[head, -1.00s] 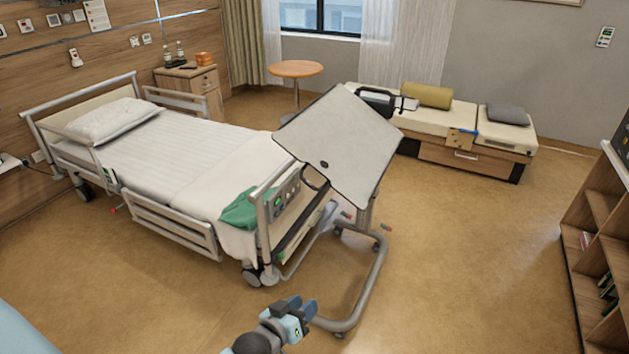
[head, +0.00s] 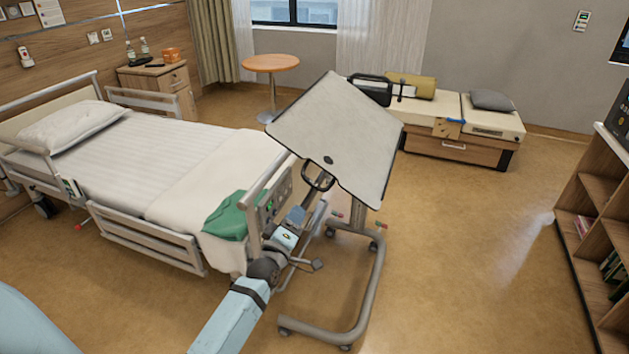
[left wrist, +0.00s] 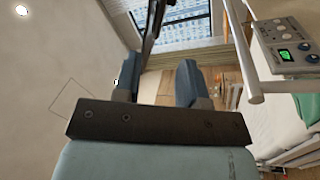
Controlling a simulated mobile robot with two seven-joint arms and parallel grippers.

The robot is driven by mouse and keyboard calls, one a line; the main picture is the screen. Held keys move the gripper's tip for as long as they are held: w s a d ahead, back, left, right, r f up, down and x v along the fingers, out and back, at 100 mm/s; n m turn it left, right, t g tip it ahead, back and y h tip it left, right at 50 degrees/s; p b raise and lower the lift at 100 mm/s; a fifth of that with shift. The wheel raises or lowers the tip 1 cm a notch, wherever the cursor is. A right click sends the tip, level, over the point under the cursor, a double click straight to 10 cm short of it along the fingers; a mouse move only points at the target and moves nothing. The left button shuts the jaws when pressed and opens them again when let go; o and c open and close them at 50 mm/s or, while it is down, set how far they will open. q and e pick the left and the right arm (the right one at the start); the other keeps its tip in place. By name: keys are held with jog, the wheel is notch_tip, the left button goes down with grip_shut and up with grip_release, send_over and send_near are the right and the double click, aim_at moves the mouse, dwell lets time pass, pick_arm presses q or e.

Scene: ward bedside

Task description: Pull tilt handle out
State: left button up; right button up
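The overbed table's pale tilted top (head: 335,130) stands beside the bed's foot end. A black loop handle (head: 318,180) hangs under its lower edge. Short levers with coloured ends show lower, one left of the column and one right (head: 381,225); which part is the tilt handle is not marked. My left gripper (head: 299,211) is open just below the loop handle, in front of the bed's footboard. In the left wrist view its fingers (left wrist: 157,80) are apart, and a dark bar (left wrist: 150,30), likely the loop handle, rises beyond the gap. Contact cannot be told. My right gripper is out of view.
The footboard with its control panel (head: 276,198) is close by my left gripper; the panel also shows in the left wrist view (left wrist: 284,42). A green cloth (head: 225,216) lies on the bed. The table's base (head: 372,300) is on the floor. Free floor lies right, before the bookshelf (head: 590,230).

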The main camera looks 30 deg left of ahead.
pick_arm(q)
jog(key=x, duration=1.3)
jog(key=shift+w, duration=0.35)
jog(key=shift+r, duration=0.1)
grip_shut()
